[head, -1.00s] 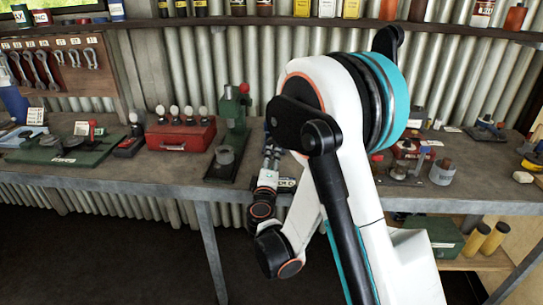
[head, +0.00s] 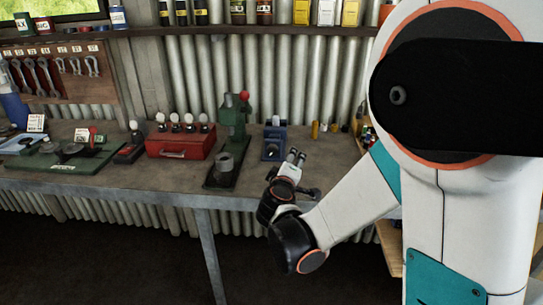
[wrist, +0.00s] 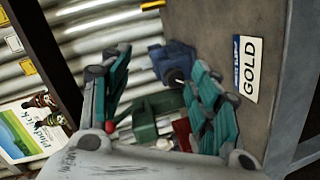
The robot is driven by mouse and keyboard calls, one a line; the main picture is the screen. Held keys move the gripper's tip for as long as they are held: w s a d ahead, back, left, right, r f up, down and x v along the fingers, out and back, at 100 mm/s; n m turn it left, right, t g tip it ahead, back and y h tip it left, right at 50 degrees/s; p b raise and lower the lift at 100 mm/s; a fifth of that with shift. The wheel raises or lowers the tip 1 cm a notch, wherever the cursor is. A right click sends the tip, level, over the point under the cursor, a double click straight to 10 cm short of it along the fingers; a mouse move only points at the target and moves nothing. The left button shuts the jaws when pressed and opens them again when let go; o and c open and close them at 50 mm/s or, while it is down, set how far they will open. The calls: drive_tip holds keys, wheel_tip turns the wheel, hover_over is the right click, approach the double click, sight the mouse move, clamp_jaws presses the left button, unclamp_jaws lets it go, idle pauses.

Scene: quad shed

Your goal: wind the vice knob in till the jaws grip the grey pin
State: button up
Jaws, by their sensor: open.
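A small blue vice (head: 273,143) stands on the bench, right of the green press. It also shows in the wrist view (wrist: 177,58), beyond my fingertips, with a dark round part facing me that may be its knob. The grey pin cannot be made out, and the jaw gap is too small to read. My gripper (head: 296,157) is at the bench's front edge, in front of and slightly right of the vice, apart from it. In the wrist view its two teal-padded fingers (wrist: 160,62) are spread, with nothing between them.
A green press (head: 238,122) and a red case (head: 181,146) with several white-topped knobs stand left of the vice. A "GOLD" card (wrist: 247,68) lies on the bench beside it. My arm hides the right of the bench. Bare bench top lies around the vice.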

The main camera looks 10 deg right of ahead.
drive_tip(key=s+d+r+m+g+y, duration=0.2)
drive_tip(key=s+m+g+y, duration=0.3)
drive_tip(key=s, duration=1.8)
drive_tip(key=n+t+h, duration=0.4)
drive_tip(key=n+t, duration=0.4)
drive_tip(key=n, duration=1.1)
approach(272, 153)
drive_tip(key=v, duration=0.4)
drive_tip(key=shift+s+d+r, duration=0.2)
drive_tip(key=shift+r, duration=0.1)
drive_tip(key=shift+w+a+f+n, duration=0.1)
drive_tip(key=shift+a+f+n, duration=0.2)
drive_tip(key=shift+n, duration=0.1)
drive_tip(key=shift+w+d+r+p, duration=0.2)
drive_tip(key=shift+w+p, duration=0.3)
drive_tip(key=shift+p, duration=0.25)
drive_tip(key=x, duration=0.3)
drive_tip(key=b+x, duration=0.1)
drive_tip(key=x, duration=0.7)
drive_tip(key=shift+w+f, duration=0.15)
drive_tip(key=shift+f, duration=0.15)
drive_tip(key=shift+w+d+r, duration=0.1)
drive_tip(key=shift+w+d, duration=0.1)
drive_tip(key=shift+w, duration=0.5)
